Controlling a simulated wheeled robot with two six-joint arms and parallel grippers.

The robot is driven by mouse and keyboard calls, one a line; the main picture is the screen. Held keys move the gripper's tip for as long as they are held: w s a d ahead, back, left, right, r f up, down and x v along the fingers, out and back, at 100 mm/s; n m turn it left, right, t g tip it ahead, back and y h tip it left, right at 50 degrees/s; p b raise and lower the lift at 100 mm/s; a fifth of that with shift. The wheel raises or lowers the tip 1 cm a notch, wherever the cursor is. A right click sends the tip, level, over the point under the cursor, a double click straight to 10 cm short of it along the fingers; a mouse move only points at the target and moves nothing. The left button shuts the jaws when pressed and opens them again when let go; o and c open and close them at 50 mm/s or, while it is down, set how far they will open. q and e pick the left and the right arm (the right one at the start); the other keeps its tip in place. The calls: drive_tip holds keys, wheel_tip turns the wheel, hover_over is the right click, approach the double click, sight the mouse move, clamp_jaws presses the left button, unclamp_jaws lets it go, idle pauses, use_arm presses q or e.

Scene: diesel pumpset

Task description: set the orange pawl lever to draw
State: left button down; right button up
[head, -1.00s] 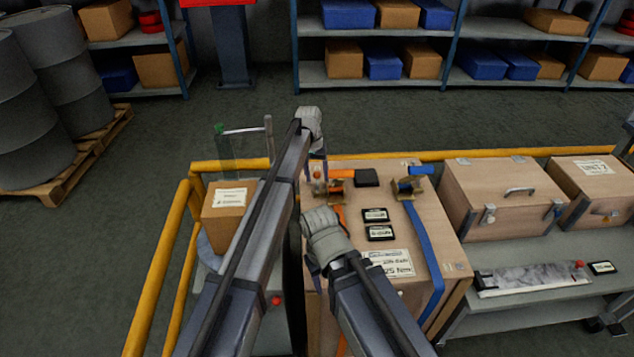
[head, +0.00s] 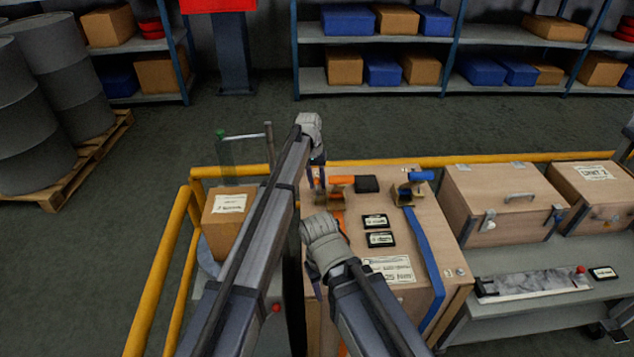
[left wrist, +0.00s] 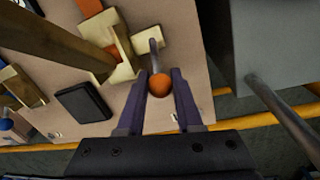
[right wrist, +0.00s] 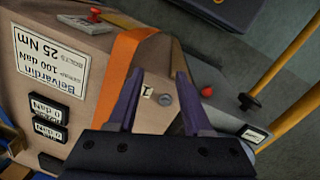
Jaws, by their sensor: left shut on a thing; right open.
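The orange pawl lever shows in the left wrist view as a short grey rod with an orange ball knob (left wrist: 160,86), standing at a brass-coloured ratchet (left wrist: 122,62). My left gripper (left wrist: 160,100) is shut on the knob, one dark finger on each side. In the head view my left gripper (head: 317,178) reaches down at the far left of the wooden crate and mostly hides the lever. The orange ratchet handle (head: 341,180) shows just right of it. My right gripper (right wrist: 155,95) is open and empty beside the crate's near left part, by the orange strap (right wrist: 122,75).
A blue ratchet (head: 410,190) with a blue strap (head: 425,250) sits to the right on the crate (head: 420,225). A black block (head: 367,184) and two small displays (head: 378,230) lie between. A yellow rail (head: 440,162) runs behind. Wooden toolboxes (head: 502,200) stand right.

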sight(317, 190)
idle(0.9)
use_arm(q)
drive_tip(key=shift+s+a+r+t, duration=0.1)
drive_tip(key=shift+s+r+t, duration=0.2)
drive_tip(key=shift+s+t, duration=0.35)
drive_tip(key=shift+s+r+t, duration=0.1)
drive_tip(key=shift+s+t, duration=0.15)
drive_tip(key=shift+t, duration=0.3)
drive_tip(key=shift+s+r+t, duration=0.1)
drive_tip(key=shift+s+t, duration=0.25)
drive_tip(key=shift+t, duration=0.55)
drive_tip(key=shift+r+t+b, duration=0.25)
drive_tip(key=shift+t+b, duration=0.15)
drive_tip(key=shift+t, duration=0.3)
drive_tip(key=c, duration=0.6)
unclamp_jaws()
